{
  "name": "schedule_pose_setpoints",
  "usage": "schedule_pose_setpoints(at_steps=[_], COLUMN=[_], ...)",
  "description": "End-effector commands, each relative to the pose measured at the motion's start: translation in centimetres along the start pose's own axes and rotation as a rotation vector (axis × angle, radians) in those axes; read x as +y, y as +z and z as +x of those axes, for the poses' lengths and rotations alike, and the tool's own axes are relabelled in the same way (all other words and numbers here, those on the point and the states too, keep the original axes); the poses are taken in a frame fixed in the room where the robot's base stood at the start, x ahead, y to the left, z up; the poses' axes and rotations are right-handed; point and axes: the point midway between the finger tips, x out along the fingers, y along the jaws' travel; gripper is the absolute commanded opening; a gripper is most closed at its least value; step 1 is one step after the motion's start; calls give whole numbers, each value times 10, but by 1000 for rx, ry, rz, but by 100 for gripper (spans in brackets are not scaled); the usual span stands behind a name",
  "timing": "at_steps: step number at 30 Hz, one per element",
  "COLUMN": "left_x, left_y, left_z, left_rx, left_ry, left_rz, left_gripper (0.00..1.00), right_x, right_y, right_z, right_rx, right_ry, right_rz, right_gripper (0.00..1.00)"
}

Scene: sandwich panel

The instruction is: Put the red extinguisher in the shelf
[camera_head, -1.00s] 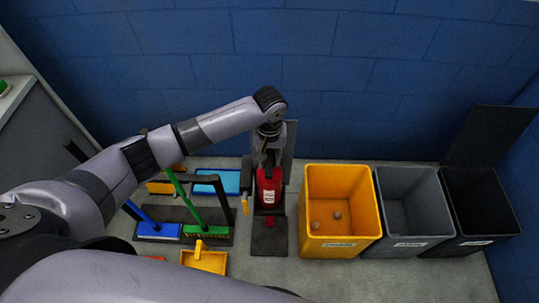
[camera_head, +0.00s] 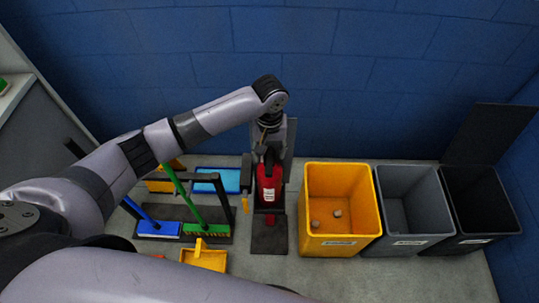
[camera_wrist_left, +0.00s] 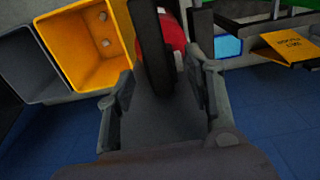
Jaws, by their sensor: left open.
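The red extinguisher (camera_head: 269,187) stands upright with a white label in a dark stand (camera_head: 269,237) against the blue wall; this stand may be the shelf. My left gripper (camera_head: 268,146) is over the extinguisher's top, partly hidden by its own wrist. In the left wrist view the left gripper (camera_wrist_left: 160,92) is open, with its fingers apart. A black hose or handle part (camera_wrist_left: 152,50) shows between them, in front of the red body (camera_wrist_left: 174,30). Whether a finger touches it I cannot tell. My right gripper is out of view.
A yellow bin (camera_head: 341,243), a grey bin (camera_head: 410,238) and a black bin (camera_head: 478,238) stand right of the extinguisher. Blue and green brooms (camera_head: 192,205), a yellow dustpan (camera_head: 205,260) and a blue tray (camera_head: 217,180) are left.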

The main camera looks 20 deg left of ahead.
Motion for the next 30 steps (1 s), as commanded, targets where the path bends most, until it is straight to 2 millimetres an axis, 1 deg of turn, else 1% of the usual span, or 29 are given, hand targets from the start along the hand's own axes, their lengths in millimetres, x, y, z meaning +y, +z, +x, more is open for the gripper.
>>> schedule_pose_setpoints(at_steps=[1, 6, 9, 12, 15, 18, 30], left_x=[1, 1, 0, 1, 0, 0, 0], left_y=[-1, -1, -1, -1, 0, 0, 0], left_z=[-12, -50, -68, -82, -90, -94, -94], left_rx=[5, 4, 3, 2, 1, 0, 0], left_ry=[3, 3, 2, 2, 1, 0, 0], left_rz=[2, 0, 1, 0, 0, -1, -1], left_gripper=[48, 48, 48, 48, 48, 48, 48], right_x=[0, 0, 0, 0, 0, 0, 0], right_y=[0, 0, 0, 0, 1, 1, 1], right_z=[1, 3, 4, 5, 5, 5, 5], right_rx=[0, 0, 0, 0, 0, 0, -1], right_ry=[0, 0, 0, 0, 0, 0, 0], right_rz=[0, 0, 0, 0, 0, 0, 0], right_gripper=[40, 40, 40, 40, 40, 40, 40])
